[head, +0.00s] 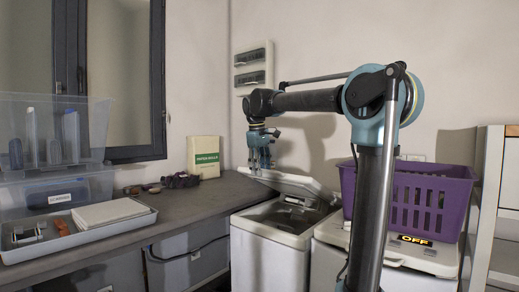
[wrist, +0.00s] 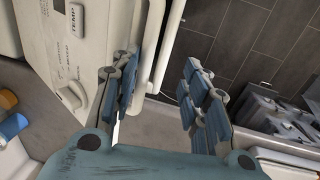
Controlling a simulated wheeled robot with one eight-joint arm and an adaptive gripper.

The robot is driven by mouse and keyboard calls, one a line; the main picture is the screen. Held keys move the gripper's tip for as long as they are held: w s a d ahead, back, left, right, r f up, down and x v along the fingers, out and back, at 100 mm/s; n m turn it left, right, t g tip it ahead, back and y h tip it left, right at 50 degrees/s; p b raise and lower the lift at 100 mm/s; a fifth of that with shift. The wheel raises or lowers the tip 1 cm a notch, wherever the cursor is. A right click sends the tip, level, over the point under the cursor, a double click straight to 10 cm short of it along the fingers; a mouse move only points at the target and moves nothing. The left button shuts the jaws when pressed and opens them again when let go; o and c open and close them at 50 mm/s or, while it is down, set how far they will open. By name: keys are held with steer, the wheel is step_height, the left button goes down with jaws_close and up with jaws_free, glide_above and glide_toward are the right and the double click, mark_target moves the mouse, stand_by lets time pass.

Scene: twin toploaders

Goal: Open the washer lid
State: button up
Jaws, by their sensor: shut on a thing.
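The washer (head: 262,258) is a white toploader beside the counter. Its lid (head: 295,184) is part-way up, tilted, and the dark drum opening shows below it. My gripper (head: 260,163) is at the raised left edge of the lid, pointing down. In the wrist view my gripper (wrist: 160,98) has its blue padded fingers either side of a gap, with the white lid rim (wrist: 165,50) along the left finger. It is shut on the lid's edge; the exact contact is partly hidden by the fingers.
A purple basket (head: 428,205) stands on the second toploader (head: 330,236) to the right, close to the raised lid. The counter (head: 190,208) on the left holds a tray (head: 82,236), clear bins (head: 60,190) and a green-white box (head: 203,157).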

step_height(320, 180, up, 20)
steer(key=s+a, duration=0.1)
steer(key=shift+s+f, duration=0.2)
steer(key=shift+f, duration=0.05)
stand_by(2.4)
steer(key=shift+a, duration=0.1)
